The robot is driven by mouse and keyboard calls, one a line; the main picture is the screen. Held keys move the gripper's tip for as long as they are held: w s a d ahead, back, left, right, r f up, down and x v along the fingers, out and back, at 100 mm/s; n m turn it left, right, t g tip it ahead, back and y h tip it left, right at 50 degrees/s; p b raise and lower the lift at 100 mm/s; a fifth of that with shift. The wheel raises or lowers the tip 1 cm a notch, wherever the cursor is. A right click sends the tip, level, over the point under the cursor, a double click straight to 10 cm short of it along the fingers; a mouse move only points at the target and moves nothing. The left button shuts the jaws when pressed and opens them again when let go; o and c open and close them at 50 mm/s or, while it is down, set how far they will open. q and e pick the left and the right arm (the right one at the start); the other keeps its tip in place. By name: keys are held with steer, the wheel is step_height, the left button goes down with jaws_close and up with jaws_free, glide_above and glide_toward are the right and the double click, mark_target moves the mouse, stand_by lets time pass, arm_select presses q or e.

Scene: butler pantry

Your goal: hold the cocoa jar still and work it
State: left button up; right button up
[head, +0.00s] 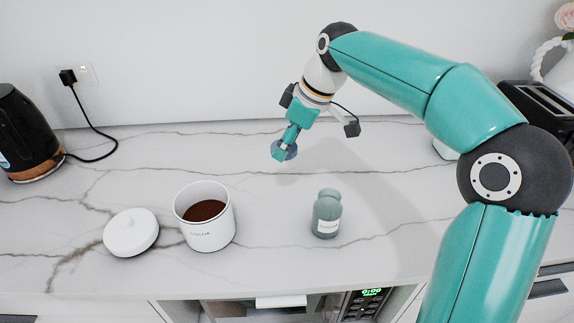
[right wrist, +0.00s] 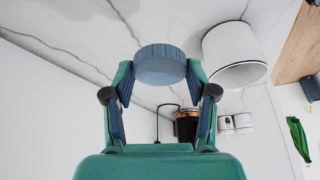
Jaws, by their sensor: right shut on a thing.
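The white cocoa jar (head: 207,228) stands upright on the counter, open, with brown powder inside and "COCOA" on its front. A white round vessel (right wrist: 235,45), apparently the jar, is beyond the fingers there. My left gripper is not in view.
A small grey-green labelled bottle (head: 327,215) stands right of the jar. A black kettle (head: 25,135) is at the far left, its cord running to a wall socket. A black toaster (head: 540,105) is at the right. The marble counter between jar and bottle is clear.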

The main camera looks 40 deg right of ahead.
step_height(320, 180, up, 6)
steer(key=shift+f+p, duration=0.1)
steer(key=shift+p, duration=0.4)
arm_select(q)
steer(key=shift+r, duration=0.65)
